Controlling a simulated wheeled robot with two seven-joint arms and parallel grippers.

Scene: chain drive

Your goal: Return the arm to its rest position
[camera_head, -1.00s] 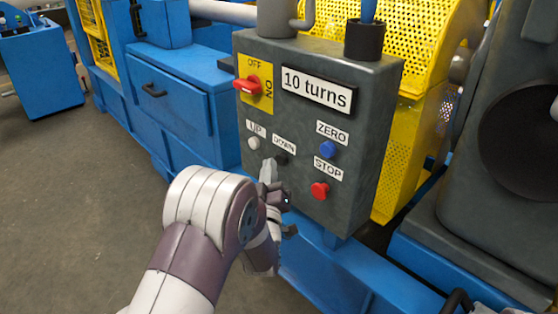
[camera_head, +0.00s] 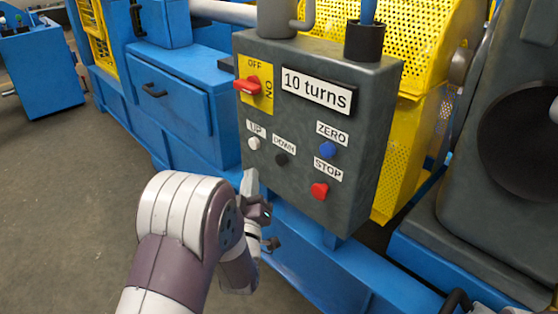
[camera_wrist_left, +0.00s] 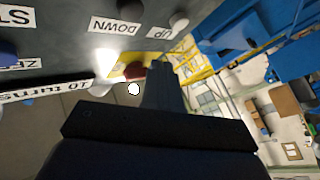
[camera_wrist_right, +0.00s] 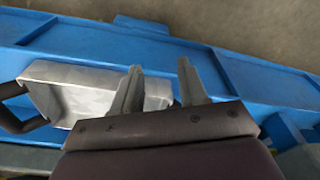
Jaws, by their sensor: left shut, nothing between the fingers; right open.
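My left arm comes in from the bottom left in the head view. Its left gripper (camera_head: 250,184) is shut and empty, below and left of the black DOWN button (camera_head: 281,159), apart from the panel. The grey control box (camera_head: 357,150) carries a red switch (camera_head: 247,86), a white UP button (camera_head: 254,143), a blue ZERO button (camera_head: 327,149) and a red STOP button (camera_head: 319,190). In the left wrist view the shut left fingers (camera_wrist_left: 165,75) show in front of the tilted panel. My right gripper (camera_wrist_right: 160,82) shows only in its wrist view, open and empty.
A "10 turns" label (camera_head: 317,90) is on the box. Yellow mesh guards (camera_head: 420,50) stand behind it. A blue machine frame (camera_head: 350,280) runs below. Open floor (camera_head: 60,200) lies at left.

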